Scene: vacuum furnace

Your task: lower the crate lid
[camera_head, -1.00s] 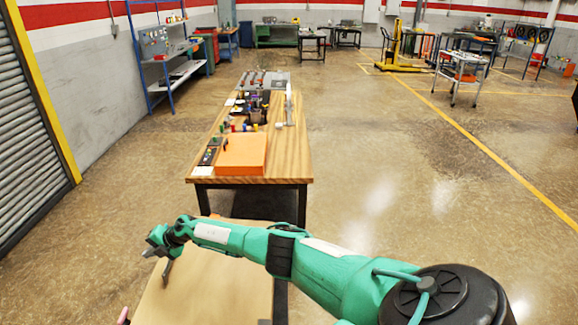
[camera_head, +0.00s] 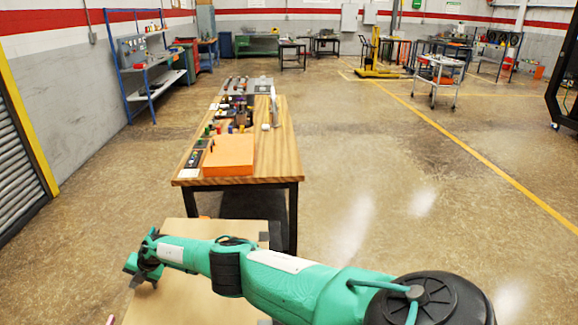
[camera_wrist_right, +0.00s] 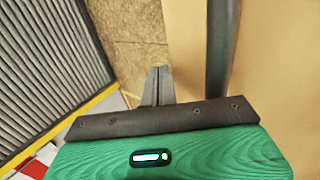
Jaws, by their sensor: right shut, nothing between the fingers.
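A flat tan board, which looks like the crate lid (camera_head: 195,305), lies at the bottom of the head view, partly hidden by my right arm. My right gripper (camera_head: 138,280) is at the board's left edge. Whether it touches the board cannot be told. In the right wrist view, the shut, empty fingers (camera_wrist_right: 157,78) point at a rough wooden panel (camera_wrist_right: 135,45). A smooth tan board (camera_wrist_right: 275,70) and a dark metal strip (camera_wrist_right: 221,50) are on the right there. My left gripper is not in view.
A wooden workbench (camera_head: 283,145) with an orange box (camera_head: 229,155) and small items stands just beyond the board. A grey shutter (camera_head: 18,165) is at the left. The floor on the right is open.

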